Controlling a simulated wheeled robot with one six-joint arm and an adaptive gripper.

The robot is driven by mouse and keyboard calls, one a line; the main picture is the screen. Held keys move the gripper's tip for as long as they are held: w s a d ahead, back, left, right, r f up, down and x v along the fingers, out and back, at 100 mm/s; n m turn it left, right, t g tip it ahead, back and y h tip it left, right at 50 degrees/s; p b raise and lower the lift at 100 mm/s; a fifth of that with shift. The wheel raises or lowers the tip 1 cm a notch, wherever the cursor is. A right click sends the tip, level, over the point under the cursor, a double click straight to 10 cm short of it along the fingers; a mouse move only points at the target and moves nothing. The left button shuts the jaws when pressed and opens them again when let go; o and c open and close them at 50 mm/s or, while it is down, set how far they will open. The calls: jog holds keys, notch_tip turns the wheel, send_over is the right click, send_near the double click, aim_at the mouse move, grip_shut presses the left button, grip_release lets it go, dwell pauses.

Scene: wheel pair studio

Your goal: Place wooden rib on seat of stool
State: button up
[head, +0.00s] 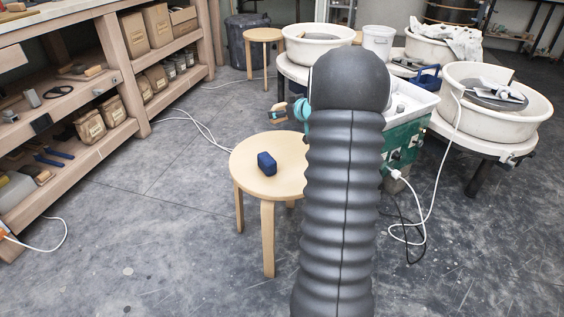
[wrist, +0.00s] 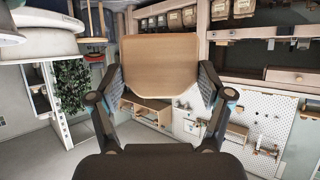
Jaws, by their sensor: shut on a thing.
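A wooden rib (wrist: 160,62), a flat tan piece with rounded corners, is held between the two fingers of my gripper (wrist: 160,82) in the wrist view. In the head view the rib (head: 277,113) shows as a small tan piece left of my dark arm, above the far edge of the near stool. My gripper is mostly hidden behind my arm there. The near stool (head: 244,156) has a round pale wooden seat and stands left of my arm. The rib appears apart from the seat. A second wooden stool (head: 263,35) stands at the back.
A dark blue block (head: 266,163) lies on the near stool's seat. Pottery wheels with white basins (head: 525,112) stand to the right. A green-sided unit (head: 404,142) is beside my arm. Shelving (head: 139,70) lines the left. White cables (head: 205,130) cross the floor.

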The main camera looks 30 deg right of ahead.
jog(key=s+d+m+h, duration=0.1)
jog(key=s+d, duration=1)
jog(key=d, duration=0.1)
jog(key=b, duration=0.6)
send_over(302, 160)
notch_tip(302, 160, down, 6)
jog(key=shift+d+f, duration=0.1)
jog(key=shift+f+b, duration=0.8)
jog(key=shift+f, duration=1.15)
jog(key=shift+f, duration=0.15)
jog(key=o, duration=1.1)
